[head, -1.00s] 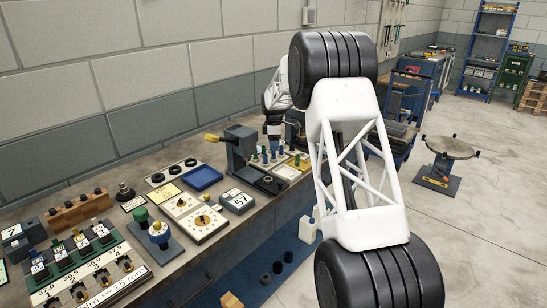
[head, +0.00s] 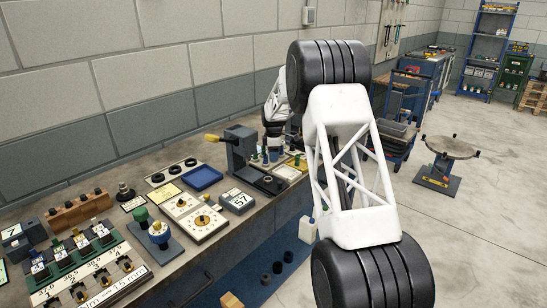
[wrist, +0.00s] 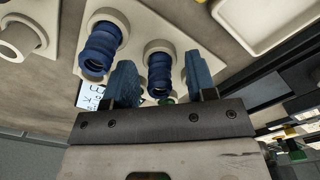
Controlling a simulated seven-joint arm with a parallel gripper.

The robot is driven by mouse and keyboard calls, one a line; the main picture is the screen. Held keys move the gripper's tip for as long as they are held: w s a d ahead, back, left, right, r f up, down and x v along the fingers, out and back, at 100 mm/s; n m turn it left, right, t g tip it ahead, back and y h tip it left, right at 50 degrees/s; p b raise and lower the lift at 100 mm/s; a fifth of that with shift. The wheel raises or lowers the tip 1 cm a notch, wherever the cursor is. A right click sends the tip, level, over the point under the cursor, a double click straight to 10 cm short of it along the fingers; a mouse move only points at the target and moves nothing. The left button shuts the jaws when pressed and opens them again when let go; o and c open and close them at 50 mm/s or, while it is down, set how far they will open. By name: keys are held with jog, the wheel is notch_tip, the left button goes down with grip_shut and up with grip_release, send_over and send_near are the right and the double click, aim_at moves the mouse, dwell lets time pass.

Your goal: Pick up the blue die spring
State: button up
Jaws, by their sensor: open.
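Two dark blue coil springs stand on posts of a pale board in the wrist view. The smaller blue spring (wrist: 159,74) lies between the two blue fingers of my gripper (wrist: 160,66), with a gap visible on each side. The larger blue spring (wrist: 100,49) is outside the left finger. My gripper is open and empty. In the head view, the board with small blue and green pieces is partly hidden by the end of my arm, and the fingers are too small to make out.
A dark press with a yellow handle (head: 213,138) stands left of the board on the bench. A blue tray (head: 202,178) lies further left. In the wrist view, a cream tray (wrist: 262,45) is at the upper right and a pale ring-shaped part (wrist: 17,38) at the left.

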dwell(0.4)
grip_shut()
jog(key=shift+r, duration=0.15)
jog(key=shift+r, duration=1.7)
jog(key=s, duration=0.5)
jog(key=s+d+r, duration=0.1)
jog(key=s, duration=1)
jog(key=shift+d+r, duration=0.15)
jog(key=shift+d, duration=0.1)
jog(key=shift+r, duration=0.1)
jog(key=shift+r, duration=1.4)
